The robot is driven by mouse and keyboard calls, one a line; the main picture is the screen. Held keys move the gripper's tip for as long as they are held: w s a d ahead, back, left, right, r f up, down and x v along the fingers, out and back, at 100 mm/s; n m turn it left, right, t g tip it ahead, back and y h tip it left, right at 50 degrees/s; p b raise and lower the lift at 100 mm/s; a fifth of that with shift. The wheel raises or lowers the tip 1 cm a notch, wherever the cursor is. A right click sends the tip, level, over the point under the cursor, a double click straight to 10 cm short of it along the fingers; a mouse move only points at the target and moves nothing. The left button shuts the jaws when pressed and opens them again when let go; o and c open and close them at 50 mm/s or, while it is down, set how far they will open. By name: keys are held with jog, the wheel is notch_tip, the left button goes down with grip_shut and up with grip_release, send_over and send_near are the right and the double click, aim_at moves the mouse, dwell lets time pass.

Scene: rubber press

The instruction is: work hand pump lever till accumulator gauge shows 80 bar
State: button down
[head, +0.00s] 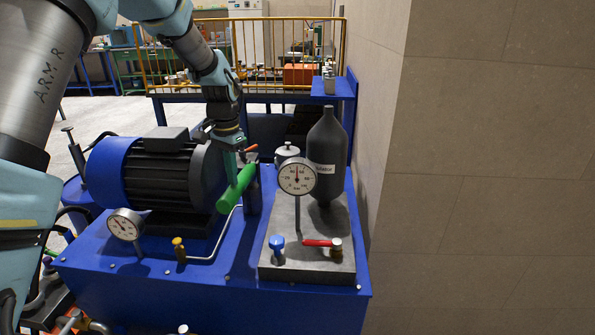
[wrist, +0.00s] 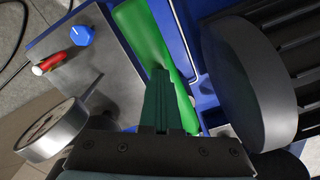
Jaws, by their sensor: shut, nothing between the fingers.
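The hand pump lever has a thick green grip (head: 235,190), slanting down towards the front left, between the motor and the accumulator. My gripper (head: 231,178) points down at the grip from above, its fingers shut with nothing between them. In the wrist view the shut fingers (wrist: 160,75) lie over the green grip (wrist: 135,30) and hide part of it; I cannot tell if they touch it. The dark accumulator bottle (head: 326,150) stands upright behind the accumulator gauge (head: 297,178). Its needle points roughly upward; the exact reading is too small to tell.
A black and blue motor (head: 155,170) stands left of the lever. A second gauge (head: 125,224) and a yellow-knobbed valve (head: 178,243) are at the front. A blue knob (head: 277,242) and red-handled valve (head: 322,243) sit on the grey block. A wall (head: 480,180) rises at the right.

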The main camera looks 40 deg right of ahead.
aim_at(234, 188)
notch_tip(234, 188, up, 8)
jog(key=p, duration=0.5)
jog(key=shift+r+p, duration=0.15)
jog(key=shift+p, duration=0.15)
dwell(0.8)
jog(key=shift+f+b, duration=3.3)
jog(key=shift+f, duration=3)
notch_tip(234, 188, up, 12)
jog(key=p, duration=0.9)
jog(key=shift+r, duration=0.25)
jog(key=shift+f, duration=0.1)
